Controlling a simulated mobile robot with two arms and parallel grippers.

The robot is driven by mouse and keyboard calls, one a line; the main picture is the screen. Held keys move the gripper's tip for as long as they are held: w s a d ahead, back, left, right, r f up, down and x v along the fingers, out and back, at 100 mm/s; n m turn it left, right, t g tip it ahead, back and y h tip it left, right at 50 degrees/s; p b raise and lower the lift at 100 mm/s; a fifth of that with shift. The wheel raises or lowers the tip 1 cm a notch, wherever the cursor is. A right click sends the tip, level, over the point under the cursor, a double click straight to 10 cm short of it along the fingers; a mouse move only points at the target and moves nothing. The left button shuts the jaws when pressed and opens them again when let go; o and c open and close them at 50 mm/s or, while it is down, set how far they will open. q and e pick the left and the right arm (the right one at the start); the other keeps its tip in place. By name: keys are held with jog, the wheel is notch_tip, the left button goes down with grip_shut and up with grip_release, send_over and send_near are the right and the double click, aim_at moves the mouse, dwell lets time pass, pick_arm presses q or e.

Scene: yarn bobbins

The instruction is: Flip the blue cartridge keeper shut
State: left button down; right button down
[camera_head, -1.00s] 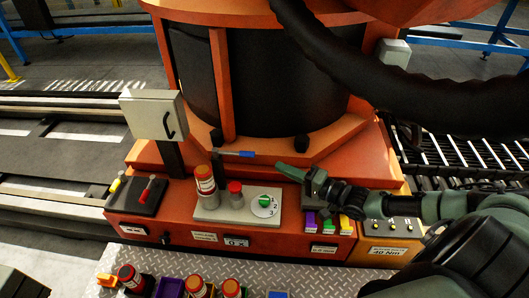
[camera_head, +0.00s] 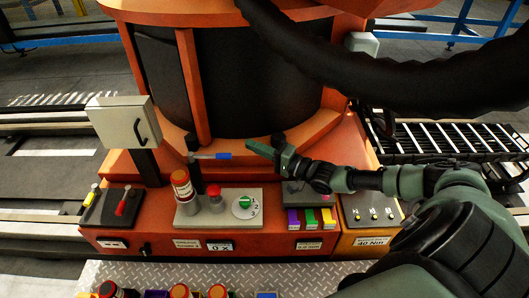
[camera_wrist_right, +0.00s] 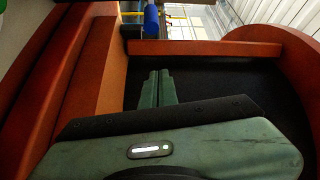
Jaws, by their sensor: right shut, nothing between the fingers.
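The keeper arm (camera_head: 205,156) is a thin bar with a blue end (camera_head: 224,155), sticking out to the right from a dark post (camera_head: 194,155). It lies roughly level, above and behind a red-and-white cartridge (camera_head: 182,185) that stands on a grey plate. My right gripper (camera_head: 257,148) is shut and empty, just right of the blue end, with a small gap in the picture. In the wrist view, the closed fingertips (camera_wrist_right: 160,76) point toward a blue cylinder (camera_wrist_right: 151,21), apparently the same blue end. My left gripper is out of view.
A dial (camera_head: 245,205) and a red-topped post (camera_head: 214,191) are on the grey plate (camera_head: 195,219). Purple, green and yellow blocks (camera_head: 310,218) sit to the right. The orange machine housing (camera_head: 235,149) rises behind. A grey box (camera_head: 122,122) stands left.

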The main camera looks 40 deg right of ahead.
jog(key=shift+w+a+f, duration=0.1)
jog(key=shift+w+a, duration=0.05)
jog(key=shift+a, duration=0.6)
jog(key=shift+w+a+f, duration=0.1)
jog(key=shift+w+a, duration=0.1)
jog(key=shift+a, duration=0.55)
jog(key=shift+w+a+f, duration=0.1)
jog(key=shift+w+a, duration=0.05)
jog(key=shift+a, duration=0.6)
